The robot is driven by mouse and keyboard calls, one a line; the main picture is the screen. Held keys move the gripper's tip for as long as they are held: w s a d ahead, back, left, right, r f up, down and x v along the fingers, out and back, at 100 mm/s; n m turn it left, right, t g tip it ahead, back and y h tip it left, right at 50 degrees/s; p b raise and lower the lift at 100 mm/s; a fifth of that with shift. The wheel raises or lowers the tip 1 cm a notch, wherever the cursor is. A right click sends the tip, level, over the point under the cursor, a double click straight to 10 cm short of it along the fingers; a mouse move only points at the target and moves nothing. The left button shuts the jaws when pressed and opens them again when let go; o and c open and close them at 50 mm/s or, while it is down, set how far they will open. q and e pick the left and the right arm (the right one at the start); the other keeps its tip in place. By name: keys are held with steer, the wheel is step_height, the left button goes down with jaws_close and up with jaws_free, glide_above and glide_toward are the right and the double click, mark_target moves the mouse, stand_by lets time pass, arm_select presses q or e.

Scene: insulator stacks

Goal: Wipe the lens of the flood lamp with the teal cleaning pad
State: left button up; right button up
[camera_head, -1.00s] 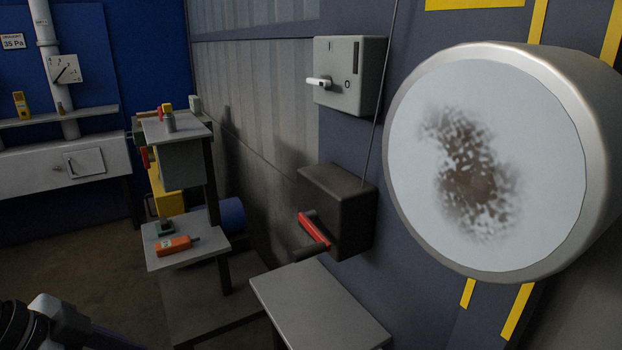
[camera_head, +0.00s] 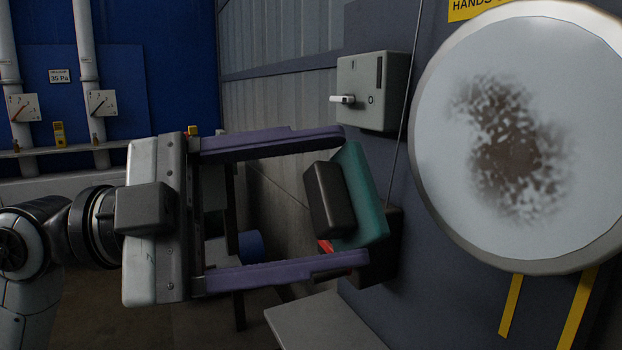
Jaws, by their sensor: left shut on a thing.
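The flood lamp (camera_head: 428,222) fills the right side, its round pale lens (camera_head: 450,180) facing me. A brown speckled smudge (camera_head: 505,145) covers the middle of the lens. My left gripper (camera_head: 350,200) reaches in from the left, its two purple fingers spread around the teal cleaning pad (camera_head: 366,195) and shut on it. The pad is tilted, with a dark block-shaped handle (camera_head: 329,200) on its left side. The pad is left of the lens with a gap between them in the picture. My right gripper is out of view.
A grey switch box (camera_head: 372,90) with a white lever is on the wall above the pad. A dark box (camera_head: 385,250) with a red handle is partly hidden behind the pad. A grey shelf top (camera_head: 325,325) lies below. A thin cable hangs beside the lamp.

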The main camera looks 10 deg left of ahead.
mark_target(369, 187)
arm_select(q)
steer(key=d+r, duration=0.1)
steer(key=r, duration=0.1)
steer(key=d+r+m+g+h+p, duration=0.1)
steer(key=d+r+m+h, duration=0.1)
steer(key=r, duration=0.1)
steer(key=shift+s+d+r+p, duration=0.2)
steer(key=shift+d+r+p, duration=0.1)
steer(key=shift+d+p, duration=0.1)
steer(key=shift+w+d, duration=0.2)
steer(key=shift+w+d+f, duration=0.15)
steer(key=shift+w+d, duration=0.15)
steer(key=shift+d, duration=0.15)
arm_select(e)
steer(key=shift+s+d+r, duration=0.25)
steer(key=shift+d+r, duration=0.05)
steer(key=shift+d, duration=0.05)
arm_select(q)
steer(key=shift+w+d, duration=0.55)
steer(key=shift+d, duration=0.15)
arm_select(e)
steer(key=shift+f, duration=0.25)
